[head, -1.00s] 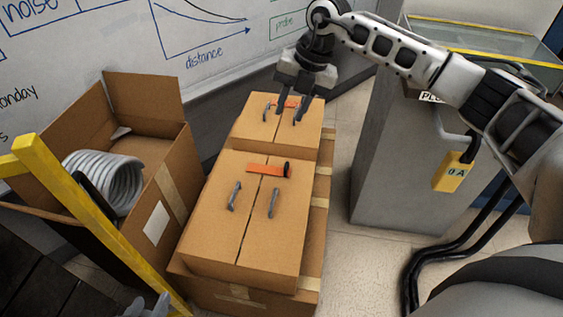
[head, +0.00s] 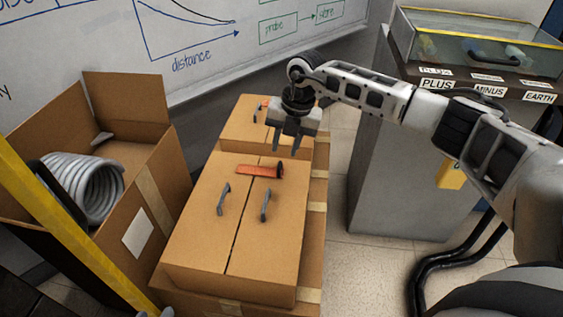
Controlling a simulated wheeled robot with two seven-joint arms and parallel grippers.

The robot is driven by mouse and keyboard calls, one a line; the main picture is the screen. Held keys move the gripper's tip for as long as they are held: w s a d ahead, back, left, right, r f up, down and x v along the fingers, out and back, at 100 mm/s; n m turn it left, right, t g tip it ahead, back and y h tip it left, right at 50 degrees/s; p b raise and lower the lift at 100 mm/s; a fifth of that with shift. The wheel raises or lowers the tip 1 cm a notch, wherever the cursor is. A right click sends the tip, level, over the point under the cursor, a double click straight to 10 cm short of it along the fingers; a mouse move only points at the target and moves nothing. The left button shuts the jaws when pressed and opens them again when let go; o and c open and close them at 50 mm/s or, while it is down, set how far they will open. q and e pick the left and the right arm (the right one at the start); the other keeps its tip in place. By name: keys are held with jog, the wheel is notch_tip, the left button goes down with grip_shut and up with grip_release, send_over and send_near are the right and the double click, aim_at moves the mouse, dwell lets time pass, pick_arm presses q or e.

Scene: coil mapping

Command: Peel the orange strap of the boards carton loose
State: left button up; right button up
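Two closed cartons stand in line in the head view, each with an orange strap across its lid seam; I cannot tell which is the boards carton. The near carton (head: 200,245) has its orange strap (head: 258,170) lying across the seam, with a dark piece at its right end. The far carton's strap (head: 265,103) is partly hidden behind my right arm. My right gripper (head: 286,150) is open and empty, its fingers pointing down just beyond the near strap's dark end. Only a small grey part of my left gripper (head: 167,312) shows at the bottom edge.
Two grey handles (head: 223,199) stand on the near lid. An open carton with a pale coil (head: 92,188) is at the left, behind a yellow bar (head: 60,225). A grey cabinet (head: 395,170) with a glass-topped case (head: 480,50) stands at the right. Floor shows between.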

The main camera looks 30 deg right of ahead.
aim_at(280, 164)
jog(key=f, duration=0.3)
jog(key=f+b, duration=0.1)
jog(key=f, duration=0.1)
jog(key=shift+w+a, duration=0.35)
jog(key=shift+a, duration=0.05)
grip_shut()
